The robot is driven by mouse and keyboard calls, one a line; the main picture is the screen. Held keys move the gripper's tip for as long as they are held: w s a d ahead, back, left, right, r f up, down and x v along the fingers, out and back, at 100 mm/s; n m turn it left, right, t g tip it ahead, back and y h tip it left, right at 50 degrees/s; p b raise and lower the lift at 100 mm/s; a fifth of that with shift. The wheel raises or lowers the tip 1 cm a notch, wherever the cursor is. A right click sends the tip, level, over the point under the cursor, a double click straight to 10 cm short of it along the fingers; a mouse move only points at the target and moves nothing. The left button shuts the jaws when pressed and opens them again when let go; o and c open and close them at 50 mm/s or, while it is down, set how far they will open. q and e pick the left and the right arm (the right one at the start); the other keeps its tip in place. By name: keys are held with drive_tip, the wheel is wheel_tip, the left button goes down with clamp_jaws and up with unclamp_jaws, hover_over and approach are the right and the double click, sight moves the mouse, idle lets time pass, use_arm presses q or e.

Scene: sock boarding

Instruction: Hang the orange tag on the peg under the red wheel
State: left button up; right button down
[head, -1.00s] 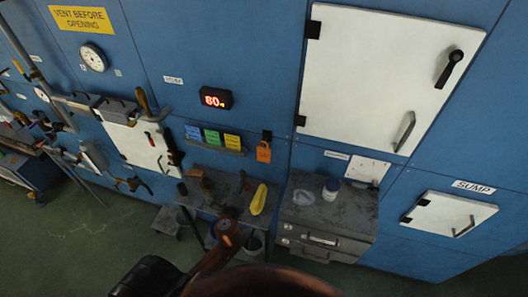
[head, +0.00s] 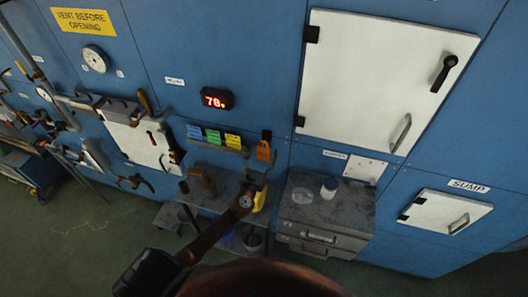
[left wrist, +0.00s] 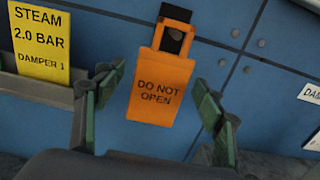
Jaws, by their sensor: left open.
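The orange tag (head: 264,152) hangs on a dark holder (head: 267,135) on the blue wall, right of the card rack. In the left wrist view the tag (left wrist: 160,88) reads "DO NOT OPEN" and hangs by its top loop from the holder. My left gripper (head: 255,179) is just below the tag in the head view. In the left wrist view its green-padded fingers (left wrist: 160,80) are spread, one on each side of the tag, with nothing held. I cannot make out a red wheel or a peg under one. My right gripper is not in view.
A rack (head: 215,146) holds blue, green and yellow cards left of the tag. A small bench (head: 205,203) with a yellow item stands below. A grey cabinet (head: 325,210) with a jar on top stands to the right. Levers and clamps stick out at left.

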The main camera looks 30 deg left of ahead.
use_arm(q)
drive_tip(key=shift+w+a, duration=0.1)
drive_tip(key=shift+w, duration=0.25)
drive_tip(key=shift+s, duration=0.1)
drive_tip(key=shift+c, duration=0.4)
drive_tip(key=c, duration=1.1)
